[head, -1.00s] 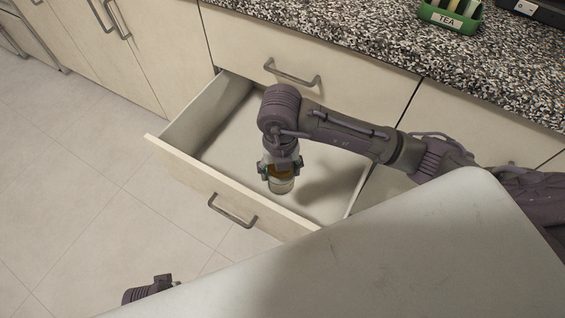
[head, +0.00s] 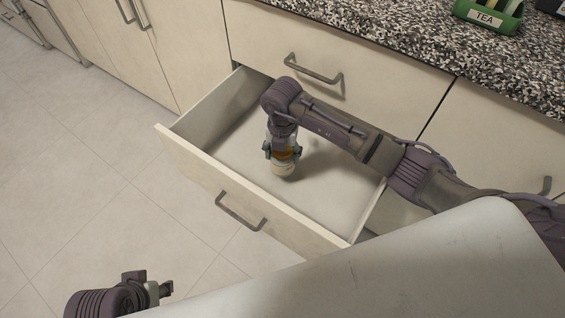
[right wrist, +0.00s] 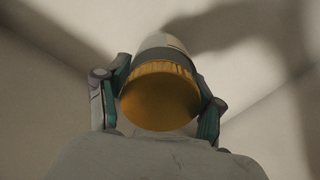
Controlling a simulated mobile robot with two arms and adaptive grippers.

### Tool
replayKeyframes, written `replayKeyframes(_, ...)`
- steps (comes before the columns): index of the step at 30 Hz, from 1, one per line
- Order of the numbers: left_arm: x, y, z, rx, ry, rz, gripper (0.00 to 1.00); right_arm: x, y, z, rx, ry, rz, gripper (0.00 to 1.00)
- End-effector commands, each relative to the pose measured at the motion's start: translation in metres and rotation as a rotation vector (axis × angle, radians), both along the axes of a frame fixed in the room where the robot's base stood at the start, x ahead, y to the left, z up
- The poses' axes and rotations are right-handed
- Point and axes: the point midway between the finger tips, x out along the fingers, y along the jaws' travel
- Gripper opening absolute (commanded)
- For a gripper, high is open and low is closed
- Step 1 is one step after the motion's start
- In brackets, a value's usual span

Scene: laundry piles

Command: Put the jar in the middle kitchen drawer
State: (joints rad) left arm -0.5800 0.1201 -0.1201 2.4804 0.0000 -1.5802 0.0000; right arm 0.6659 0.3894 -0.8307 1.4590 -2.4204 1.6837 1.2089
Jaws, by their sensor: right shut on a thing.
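The jar (head: 283,168) has a gold lid and a pale lower body. My right gripper (head: 283,154) is shut on it, lid end up, inside the open drawer (head: 225,150). The jar is near the drawer floor; I cannot tell whether it touches. In the right wrist view the gold lid of the jar (right wrist: 160,95) faces the camera, with the fingers of my right gripper (right wrist: 160,105) on both sides. My left gripper (head: 164,290) is low at the left, away from the drawer; its finger opening is unclear.
The drawer is pulled out below a shut drawer with a handle (head: 312,70). A granite counter (head: 400,45) with a green tea box (head: 488,18) is above. The drawer floor around the jar is bare. The tiled floor (head: 80,170) at left is clear.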

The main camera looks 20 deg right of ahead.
Motion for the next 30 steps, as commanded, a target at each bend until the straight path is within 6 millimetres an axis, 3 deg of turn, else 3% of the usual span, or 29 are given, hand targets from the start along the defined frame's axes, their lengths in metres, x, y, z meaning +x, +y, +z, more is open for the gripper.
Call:
replayKeyframes(9, 0.000, 0.000, -0.012, 0.000, 0.001, 0.000, 0.37, 0.000, 0.001, -0.037, 0.001, 0.000, -0.001, 0.07)
replayKeyframes(21, 0.000, 0.000, -0.013, 0.000, 0.000, 0.000, 0.37, 0.001, 0.000, -0.042, 0.000, -0.001, 0.000, 0.07)
replayKeyframes(22, 0.000, 0.000, -0.013, 0.000, 0.000, 0.000, 0.37, 0.000, 0.000, -0.043, 0.000, 0.001, 0.000, 0.70)
replayKeyframes(26, 0.000, 0.000, -0.013, 0.000, 0.000, 0.000, 0.37, 0.000, 0.000, -0.042, 0.000, 0.001, -0.001, 0.92)
replayKeyframes(30, 0.000, 0.000, -0.013, 0.000, 0.000, 0.000, 0.37, 0.000, 0.000, -0.043, 0.000, 0.001, 0.000, 0.92)
